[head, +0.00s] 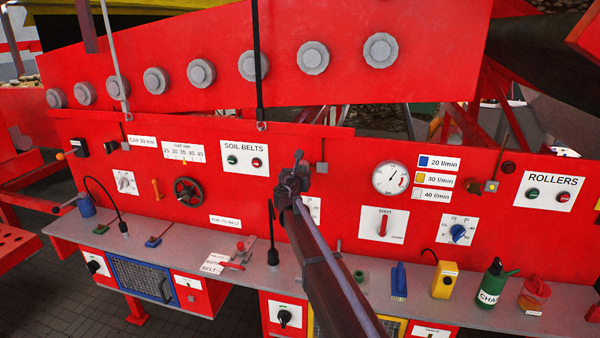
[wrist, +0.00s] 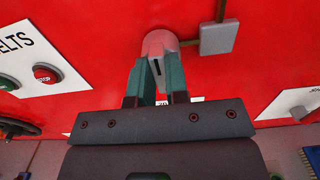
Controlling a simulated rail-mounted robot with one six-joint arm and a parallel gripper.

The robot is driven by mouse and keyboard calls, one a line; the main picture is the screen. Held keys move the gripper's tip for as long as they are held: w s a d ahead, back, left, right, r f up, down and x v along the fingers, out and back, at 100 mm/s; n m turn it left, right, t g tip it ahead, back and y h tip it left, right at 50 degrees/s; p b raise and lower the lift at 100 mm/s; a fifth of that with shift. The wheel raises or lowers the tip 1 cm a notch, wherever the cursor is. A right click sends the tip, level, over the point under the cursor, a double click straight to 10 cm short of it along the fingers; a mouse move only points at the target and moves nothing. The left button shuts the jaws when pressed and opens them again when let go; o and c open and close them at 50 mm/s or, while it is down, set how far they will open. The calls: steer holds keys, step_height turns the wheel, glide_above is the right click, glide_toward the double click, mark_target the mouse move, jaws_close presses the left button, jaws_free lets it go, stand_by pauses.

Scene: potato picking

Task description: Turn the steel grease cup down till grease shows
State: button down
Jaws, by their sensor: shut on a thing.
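The steel grease cup (wrist: 160,42) is a rounded pale grey piece against the red panel in the wrist view, tinted reddish, with a dark slot in its middle. My gripper (wrist: 157,64) is shut on it, one greenish finger on each side. In the head view my gripper (head: 297,172) reaches up to the red panel, right of the SOIL BELTS plate, and hides the cup. I cannot make out any grease at the cup.
A small grey square box (wrist: 218,37) sits close to the right of the cup. The SOIL BELTS plate (head: 245,157) with its buttons is to the left. A round gauge (head: 391,178) is to the right. Below runs a grey shelf (head: 330,268) with tools and bottles.

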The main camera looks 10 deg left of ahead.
steer(key=shift+m, duration=0.4)
steer(key=m, duration=1.1)
steer(key=shift+s+d+f, duration=0.1)
steer(key=shift+d+f, duration=0.05)
steer(key=shift+d, duration=0.05)
stand_by(0.4)
steer(key=c, duration=1.1)
jaws_free()
steer(key=s, duration=0.3)
steer(key=s+a, duration=0.1)
steer(key=s, duration=0.6)
steer(key=shift+s+a, duration=0.25)
steer(key=shift+s, duration=0.05)
